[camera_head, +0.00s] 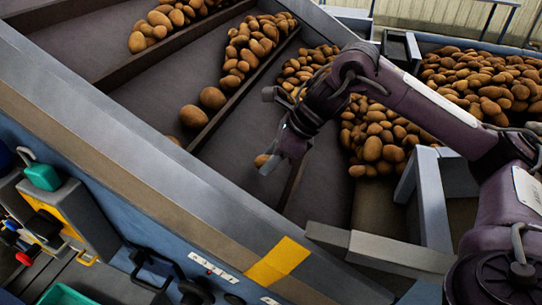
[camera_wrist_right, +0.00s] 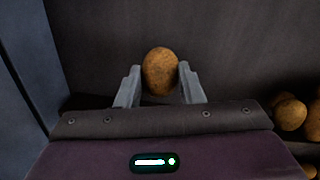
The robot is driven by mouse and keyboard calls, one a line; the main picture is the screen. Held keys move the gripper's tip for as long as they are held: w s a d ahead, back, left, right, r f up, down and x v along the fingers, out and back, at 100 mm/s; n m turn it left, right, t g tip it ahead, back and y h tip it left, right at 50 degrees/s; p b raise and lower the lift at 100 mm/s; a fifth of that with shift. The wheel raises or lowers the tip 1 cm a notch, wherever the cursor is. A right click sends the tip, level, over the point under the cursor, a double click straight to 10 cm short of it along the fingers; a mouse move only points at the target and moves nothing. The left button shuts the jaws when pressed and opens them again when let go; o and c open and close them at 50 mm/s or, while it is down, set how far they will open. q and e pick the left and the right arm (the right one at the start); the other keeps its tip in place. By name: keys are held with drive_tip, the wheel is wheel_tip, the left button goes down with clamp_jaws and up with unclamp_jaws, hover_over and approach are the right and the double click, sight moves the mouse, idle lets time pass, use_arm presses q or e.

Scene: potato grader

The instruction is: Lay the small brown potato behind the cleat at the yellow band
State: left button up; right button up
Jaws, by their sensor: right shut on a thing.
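The small brown potato (camera_wrist_right: 160,70) sits between the two grey fingers of my right gripper (camera_wrist_right: 159,86) in the right wrist view. In the head view only part of this potato (camera_head: 261,160) shows beside my right gripper (camera_head: 270,163), over the dark belt. The gripper is shut on it. The yellow band (camera_head: 278,262) is painted across the grey side rail, below the gripper in the picture. A dark cleat (camera_head: 293,186) crosses the belt just right of the gripper; my arm hides its upper part. My left gripper is not in view.
Another cleat (camera_head: 216,122) runs left of the gripper, with two larger potatoes (camera_head: 203,105) by it. Potato heaps (camera_head: 375,135) lie farther up and right. The belt (camera_head: 240,135) around the gripper is clear. Grey metal guides (camera_head: 390,252) stand at lower right.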

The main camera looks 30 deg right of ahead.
drive_tip(key=o, duration=1.1)
drive_tip(key=shift+c, duration=0.2)
drive_tip(key=p+v, duration=0.1)
drive_tip(key=v, duration=0.7)
